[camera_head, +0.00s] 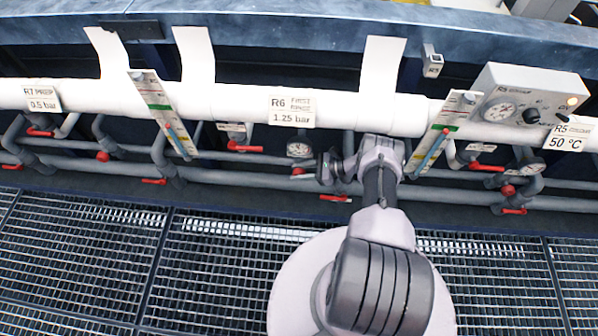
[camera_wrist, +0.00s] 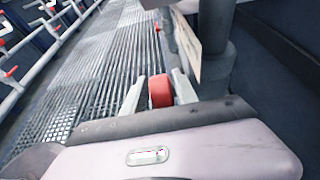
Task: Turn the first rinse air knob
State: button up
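The R6 first rinse label (camera_head: 292,106), reading 1.25 bar, is on the white pipe in the head view. Below it are a round gauge (camera_head: 299,149) and red-handled valves. My gripper (camera_head: 330,168) is at the pipework just right of that gauge; my wrist hides part of the fittings there. In the wrist view a red knob (camera_wrist: 161,92) sits between the two pale fingers of my gripper (camera_wrist: 158,88). The fingers are very close to its sides; I cannot tell whether both touch it. The air knob's own label is not readable.
R7 valves and a flow tube (camera_head: 165,115) are to the left. Another flow tube (camera_head: 440,132) and the R5 control box (camera_head: 525,105) are to the right. Pipes run behind my gripper. The grating floor (camera_head: 90,255) is clear.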

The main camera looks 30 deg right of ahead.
jog(key=shift+c, duration=0.4)
grip_shut()
jog(key=shift+a+r+h+p, duration=0.1)
jog(key=shift+r+h+p, duration=0.35)
jog(key=shift+p, duration=0.6)
jog(key=shift+w+f+g+h+p, duration=0.1)
jog(key=shift+g+h+p, duration=0.35)
jog(key=shift+g+p, duration=0.1)
jog(key=shift+f+g+h, duration=0.25)
jog(key=shift+f+h, duration=0.05)
jog(key=shift+h, duration=0.1)
jog(key=shift+o, duration=0.4)
grip_release()
